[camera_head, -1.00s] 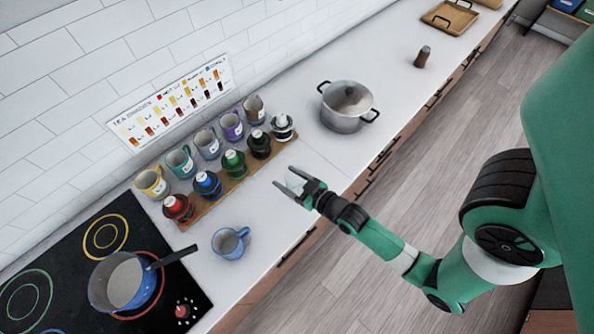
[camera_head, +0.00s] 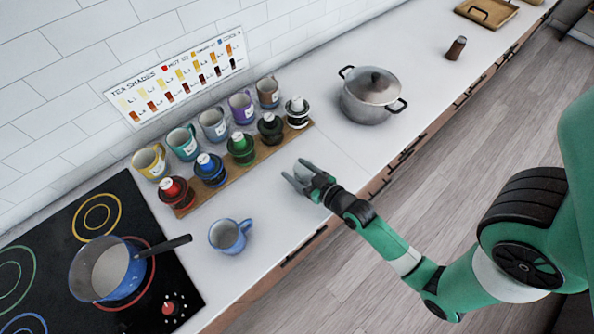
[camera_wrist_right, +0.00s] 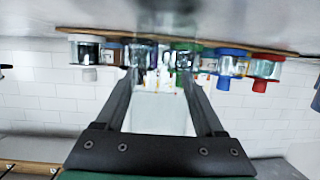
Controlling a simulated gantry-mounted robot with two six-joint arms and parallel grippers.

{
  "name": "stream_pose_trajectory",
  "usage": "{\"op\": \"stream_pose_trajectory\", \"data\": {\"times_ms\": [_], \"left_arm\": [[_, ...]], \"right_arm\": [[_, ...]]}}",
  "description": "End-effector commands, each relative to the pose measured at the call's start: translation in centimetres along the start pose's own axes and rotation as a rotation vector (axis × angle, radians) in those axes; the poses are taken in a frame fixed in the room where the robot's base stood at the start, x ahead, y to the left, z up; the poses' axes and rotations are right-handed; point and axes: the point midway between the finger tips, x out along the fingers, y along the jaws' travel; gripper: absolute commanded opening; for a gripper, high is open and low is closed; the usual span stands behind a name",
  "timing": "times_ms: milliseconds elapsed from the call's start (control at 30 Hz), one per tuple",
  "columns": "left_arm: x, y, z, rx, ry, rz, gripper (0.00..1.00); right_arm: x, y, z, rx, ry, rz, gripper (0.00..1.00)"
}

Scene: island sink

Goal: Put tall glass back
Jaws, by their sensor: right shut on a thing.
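My right gripper (camera_head: 304,177) is over the light counter (camera_head: 268,203), in front of the wooden tea rack. It is shut on a clear, colourless thing that looks like the tall glass (camera_wrist_right: 160,112), seen between the two dark fingers in the right wrist view. The glass is hard to make out, and its ends are not clear. In the head view it barely shows between the fingers. My left gripper is out of view.
A wooden rack (camera_head: 217,187) with several coloured jars stands before a row of mugs. A blue mug (camera_head: 229,237) stands near the counter's front edge. A blue saucepan (camera_head: 107,270) is on the stove, and a lidded pot (camera_head: 371,96) stands farther along. Counter between rack and pot is clear.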

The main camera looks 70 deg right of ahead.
Motion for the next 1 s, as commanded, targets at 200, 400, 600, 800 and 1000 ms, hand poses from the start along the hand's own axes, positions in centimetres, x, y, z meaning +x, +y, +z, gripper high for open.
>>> {"op": "stream_pose_trajectory", "data": {"times_ms": [200,400,600,800,1000], "left_arm": [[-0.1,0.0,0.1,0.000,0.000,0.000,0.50],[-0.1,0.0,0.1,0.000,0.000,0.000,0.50],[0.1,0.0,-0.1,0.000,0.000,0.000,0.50],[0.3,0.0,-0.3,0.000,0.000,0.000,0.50],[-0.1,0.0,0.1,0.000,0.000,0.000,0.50]], "right_arm": [[0.1,0.0,0.3,0.000,0.000,0.000,0.90],[0.1,0.0,0.3,0.000,0.000,0.000,1.00],[-0.5,0.0,0.0,0.000,-0.002,0.000,1.00],[-4.7,0.0,0.1,0.002,-0.003,0.001,1.00],[-9.5,0.0,0.2,0.002,-0.003,0.001,1.00]]}}
